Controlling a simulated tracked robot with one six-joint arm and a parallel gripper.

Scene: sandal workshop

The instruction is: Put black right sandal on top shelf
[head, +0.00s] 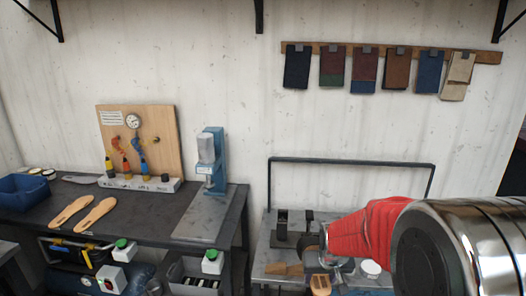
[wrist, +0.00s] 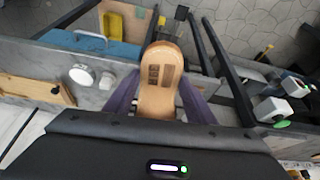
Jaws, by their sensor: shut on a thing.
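My gripper (wrist: 160,103) is shut on a tan, sole-shaped thing with two dark printed patches. This sole-shaped thing (wrist: 159,75) lies lengthwise between the purple fingers, its rounded end pointing away. No black straps show on it, so I cannot tell whether it is the black right sandal. In the head view my gripper is small and partly hidden by my red-sleeved arm, above the right-hand metal bench (head: 262,258). The top shelf's board is not in view; black wall brackets (head: 258,16) show along the upper edge.
The dark left bench (head: 150,208) holds two tan soles (head: 95,214), a blue bin (head: 23,191), a tool board (head: 140,135) and a blue press (head: 211,160). A black rail (head: 350,162) rises behind the right bench. Colour samples (head: 364,70) hang on the wall.

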